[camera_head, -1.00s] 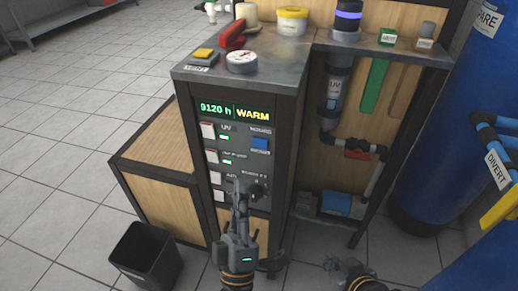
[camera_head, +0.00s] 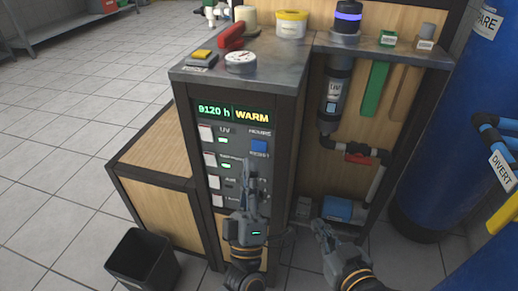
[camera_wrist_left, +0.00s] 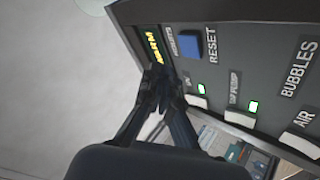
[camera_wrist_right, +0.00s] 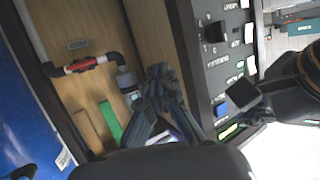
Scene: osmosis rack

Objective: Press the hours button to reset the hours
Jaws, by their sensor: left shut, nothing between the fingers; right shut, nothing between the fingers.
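The blue hours reset button (camera_head: 259,146) sits on the dark control panel (camera_head: 232,185), below the label HOURS. It also shows in the left wrist view (camera_wrist_left: 189,43) beside the word RESET. The display (camera_head: 233,112) reads 9120 h in green and WARM in yellow. My left gripper (camera_head: 251,172) is shut and empty, pointing up in front of the panel, below the button in the head view. In the left wrist view its fingertips (camera_wrist_left: 157,80) are apart from the button. My right gripper (camera_head: 319,227) is shut and empty, right of the cabinet's front corner.
White switches (camera_head: 209,160) with lit green lamps run down the panel's left side. A gauge (camera_head: 241,62) and a red-handled item (camera_head: 230,37) lie on the cabinet top. Pipes with a red valve (camera_head: 360,158) are at right. A black bin (camera_head: 140,262) stands on the floor at left.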

